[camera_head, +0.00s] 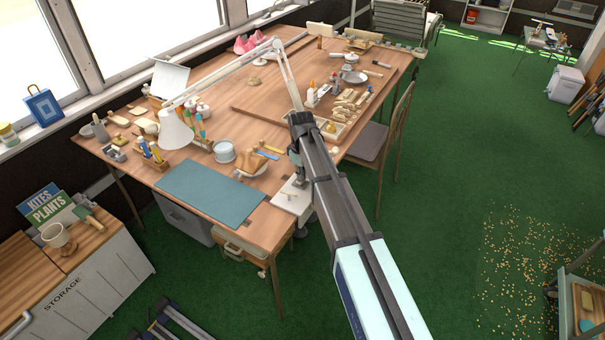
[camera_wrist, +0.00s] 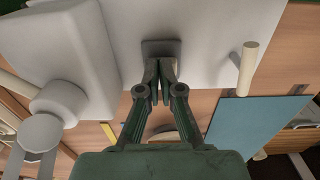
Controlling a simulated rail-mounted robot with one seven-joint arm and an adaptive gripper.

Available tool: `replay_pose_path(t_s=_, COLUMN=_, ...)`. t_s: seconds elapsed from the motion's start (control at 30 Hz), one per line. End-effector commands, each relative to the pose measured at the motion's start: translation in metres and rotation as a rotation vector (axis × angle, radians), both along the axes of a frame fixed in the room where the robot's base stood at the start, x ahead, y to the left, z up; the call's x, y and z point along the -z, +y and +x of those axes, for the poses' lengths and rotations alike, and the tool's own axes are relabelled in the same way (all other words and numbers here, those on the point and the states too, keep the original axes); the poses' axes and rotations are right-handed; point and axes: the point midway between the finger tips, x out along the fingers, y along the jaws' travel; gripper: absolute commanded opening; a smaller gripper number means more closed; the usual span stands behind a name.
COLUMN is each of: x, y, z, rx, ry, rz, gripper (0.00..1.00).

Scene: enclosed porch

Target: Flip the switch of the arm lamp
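The arm lamp stands at the near right corner of the workbench, with a white cone shade (camera_head: 175,130) and a long jointed pale arm (camera_head: 222,70). Its light base plate (camera_head: 284,201) lies on the bench top and fills much of the wrist view as a white surface (camera_wrist: 205,25). A grey rectangular piece (camera_wrist: 160,46), apparently the switch, sits on it. My gripper (camera_wrist: 160,66) has its fingers together, with the tips at the near edge of that grey piece. I cannot tell whether they touch it. In the head view my gripper (camera_head: 298,181) is low over the base.
A pale rod (camera_wrist: 248,68) rises beside the grey piece. A chair (camera_head: 385,135) stands right of the workbench. The green floor at right is largely open.

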Motion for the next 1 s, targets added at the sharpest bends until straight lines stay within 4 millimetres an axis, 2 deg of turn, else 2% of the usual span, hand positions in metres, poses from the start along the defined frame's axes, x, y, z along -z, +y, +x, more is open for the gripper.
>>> replay_pose_path(t_s=0.1, x=0.002, y=0.002, z=-0.009, rx=-0.002, ry=0.01, rz=0.0, gripper=0.0)
replay_pose_path(t_s=0.57, x=-0.001, y=0.004, z=-0.01, rx=-0.002, ry=0.01, rz=0.002, gripper=0.0)
replay_pose_path(t_s=0.77, x=-0.027, y=0.004, z=-0.012, rx=-0.001, ry=0.007, rz=0.001, gripper=0.0)
replay_pose_path(t_s=1.0, x=-0.081, y=0.005, z=-0.018, rx=0.002, ry=0.004, rz=0.002, gripper=0.0)
